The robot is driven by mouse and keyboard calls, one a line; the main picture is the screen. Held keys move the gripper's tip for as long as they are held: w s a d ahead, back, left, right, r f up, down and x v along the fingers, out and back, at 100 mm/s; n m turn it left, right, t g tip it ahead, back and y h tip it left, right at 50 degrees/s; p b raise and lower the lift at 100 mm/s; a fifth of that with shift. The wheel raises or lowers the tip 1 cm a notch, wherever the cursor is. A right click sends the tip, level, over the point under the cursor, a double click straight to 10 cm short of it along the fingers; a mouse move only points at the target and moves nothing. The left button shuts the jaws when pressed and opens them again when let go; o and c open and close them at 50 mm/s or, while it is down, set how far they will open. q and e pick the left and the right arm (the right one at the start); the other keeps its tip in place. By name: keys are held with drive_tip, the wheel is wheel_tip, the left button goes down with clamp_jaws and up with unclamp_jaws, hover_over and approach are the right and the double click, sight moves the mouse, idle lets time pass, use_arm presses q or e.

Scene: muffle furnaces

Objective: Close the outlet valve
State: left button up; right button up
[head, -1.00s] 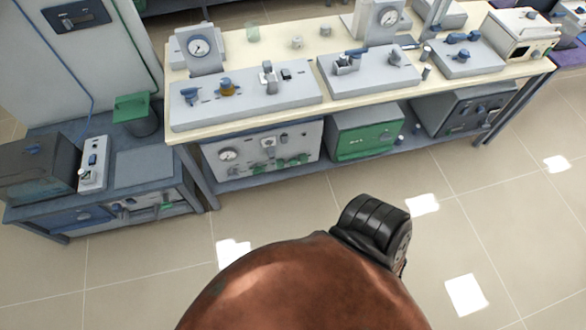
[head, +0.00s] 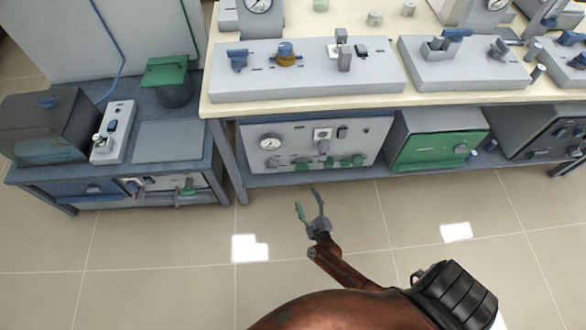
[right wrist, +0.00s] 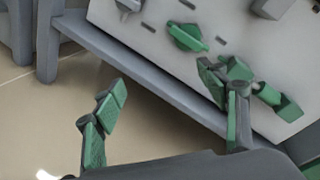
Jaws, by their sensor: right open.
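A light grey panel (head: 375,140) on the lower shelf has a row of green valve handles (head: 303,163) along its bottom. I cannot tell which is the outlet valve, as no label is readable. In the right wrist view one green handle (right wrist: 187,37) shows clearly; another green part (right wrist: 287,107) is partly behind a finger. My right gripper (head: 307,198) is open and empty, below and in front of the panel. In the right wrist view its green-padded fingers (right wrist: 162,78) are spread, the right one overlapping the panel. My left gripper is not in view.
A green-fronted box (head: 420,151) stands right of the panel. The shelf edge (right wrist: 140,65) and table leg (right wrist: 47,45) are close to the gripper. A low bench (head: 190,150) stands left. The tiled floor in front is clear.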

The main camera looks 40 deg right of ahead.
sight(302, 170)
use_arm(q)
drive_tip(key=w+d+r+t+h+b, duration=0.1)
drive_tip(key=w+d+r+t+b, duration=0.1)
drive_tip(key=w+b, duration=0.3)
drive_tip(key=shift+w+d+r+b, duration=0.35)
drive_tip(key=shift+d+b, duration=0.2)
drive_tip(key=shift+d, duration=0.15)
use_arm(e)
drive_tip(key=shift+w+d+r+m+h, duration=0.4)
drive_tip(key=shift+w+d+m+h, duration=0.6)
drive_tip(key=shift+w+m, duration=1.05)
drive_tip(key=shift+w+d+r+m+h, duration=0.5)
drive_tip(key=shift+w+d+m, duration=0.85)
drive_tip(key=shift+w+m, duration=0.6)
drive_tip(key=shift+w+d+r+m+h, duration=0.3)
drive_tip(key=shift+w+d+m+h, duration=0.7)
drive_tip(key=shift+w+m, duration=1.05)
drive_tip(key=shift+w+d+n, duration=0.2)
drive_tip(key=shift+n, duration=0.05)
drive_tip(key=shift+c, duration=0.2)
drive_tip(key=c, duration=1.1)
